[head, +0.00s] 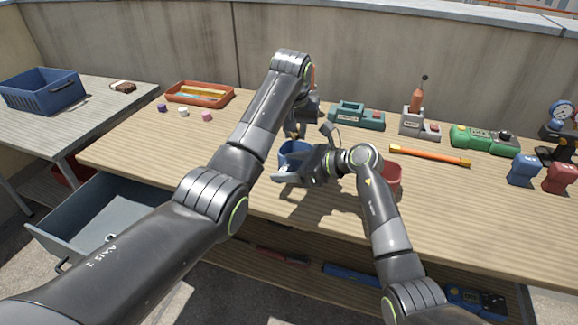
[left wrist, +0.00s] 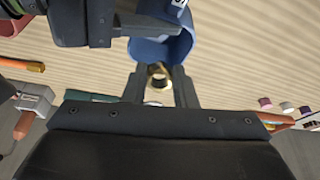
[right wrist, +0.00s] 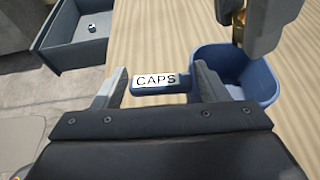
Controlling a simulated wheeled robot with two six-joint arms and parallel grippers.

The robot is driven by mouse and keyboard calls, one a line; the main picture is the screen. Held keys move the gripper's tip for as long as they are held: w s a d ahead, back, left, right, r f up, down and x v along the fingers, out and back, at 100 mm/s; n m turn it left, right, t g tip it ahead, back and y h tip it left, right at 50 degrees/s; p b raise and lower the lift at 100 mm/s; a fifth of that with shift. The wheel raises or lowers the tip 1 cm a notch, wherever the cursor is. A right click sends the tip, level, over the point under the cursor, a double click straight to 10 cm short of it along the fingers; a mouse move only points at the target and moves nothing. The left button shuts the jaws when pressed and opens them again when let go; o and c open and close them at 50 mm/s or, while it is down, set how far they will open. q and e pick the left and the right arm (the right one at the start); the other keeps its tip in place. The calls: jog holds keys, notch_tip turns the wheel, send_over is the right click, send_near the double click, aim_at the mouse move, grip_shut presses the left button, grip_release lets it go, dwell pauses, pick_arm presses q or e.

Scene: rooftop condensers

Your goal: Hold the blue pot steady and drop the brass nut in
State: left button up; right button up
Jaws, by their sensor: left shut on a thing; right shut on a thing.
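The blue pot (head: 291,148) stands near the front middle of the bench. Its open top and its handle with a CAPS label (right wrist: 155,80) show in the right wrist view. My right gripper (head: 287,173) is shut on that handle, with a finger at either end of the label. My left gripper (head: 295,134) points down by the pot's opening. It is shut on the brass nut (left wrist: 158,76), which shows between its fingertips in the left wrist view. The nut appears over the pot's rim area; its exact height is unclear. The pot's inside is partly hidden.
A red pot (head: 393,176) stands close behind my right forearm. An orange bar (head: 430,155), a teal device (head: 357,117) and an orange tray (head: 199,94) lie farther off. A grey drawer (head: 95,215) is open at left.

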pick_arm(q)
jog(key=o, duration=1.1)
jog(key=shift+c, duration=0.2)
jog(key=v, duration=1.2)
jog(key=shift+f, duration=0.1)
pick_arm(e)
jog(key=o, duration=1.1)
jog(key=shift+o, duration=0.2)
